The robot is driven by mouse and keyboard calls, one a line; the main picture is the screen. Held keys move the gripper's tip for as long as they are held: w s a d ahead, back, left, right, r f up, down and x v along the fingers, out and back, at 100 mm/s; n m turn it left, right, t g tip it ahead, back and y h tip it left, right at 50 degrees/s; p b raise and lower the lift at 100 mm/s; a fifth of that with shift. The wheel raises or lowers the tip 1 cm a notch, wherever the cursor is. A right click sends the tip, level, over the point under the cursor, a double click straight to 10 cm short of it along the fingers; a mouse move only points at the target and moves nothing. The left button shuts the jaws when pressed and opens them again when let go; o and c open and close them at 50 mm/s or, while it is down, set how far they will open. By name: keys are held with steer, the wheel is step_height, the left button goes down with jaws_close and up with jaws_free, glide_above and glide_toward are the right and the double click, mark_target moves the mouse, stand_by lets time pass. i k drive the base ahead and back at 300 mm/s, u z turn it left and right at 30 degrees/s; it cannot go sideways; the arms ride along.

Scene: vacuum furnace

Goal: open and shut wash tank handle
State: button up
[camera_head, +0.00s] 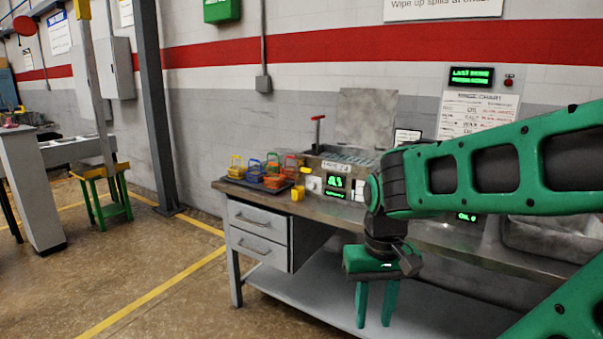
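A grey wash tank (347,160) is set at the back of the steel bench, with a grey panel (367,117) standing upright behind it, which looks like a raised lid. A red-topped handle (317,119) stands upright on a thin stem at the tank's left side. I cannot tell for sure whether this is the task's handle. My gripper (375,322) points down in front of the bench's front edge, below and to the right of the handle and well apart from it. Its two green fingers are apart with nothing between them. My arm hides part of the bench to the right of the tank.
The bench (450,239) has drawers (257,232) at left and a lower shelf (300,290). Several coloured baskets (272,178) stand left of the tank, near a yellow object (298,193). A basin (550,240) lies at right.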

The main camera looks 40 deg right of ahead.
mark_target(303, 170)
steer(key=i, duration=1)
